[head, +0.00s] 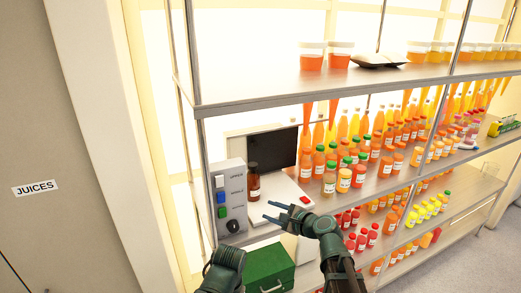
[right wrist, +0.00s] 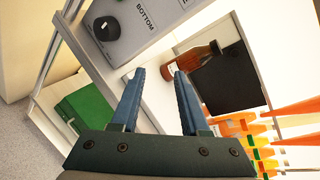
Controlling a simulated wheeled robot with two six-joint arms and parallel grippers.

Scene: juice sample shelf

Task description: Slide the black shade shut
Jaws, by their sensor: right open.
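The black shade (head: 271,149) is a dark flat panel on the white device at the left end of the middle shelf. It also shows in the right wrist view (right wrist: 226,84), behind and right of a brown bottle. The amber bottle (head: 253,183) stands upright by the shade's lower left. My right gripper (head: 274,212) is open and empty, in front of and below the bottle and shade, apart from both. In the right wrist view its blue fingers (right wrist: 160,74) are spread. Part of my left arm shows at the bottom of the head view, but its fingers do not.
A grey control box (head: 229,197) with coloured buttons and a black knob stands left of the device. A green box (head: 266,269) sits below. Many juice bottles (head: 345,180) crowd the shelf to the right. A metal shelf edge (head: 290,101) runs above.

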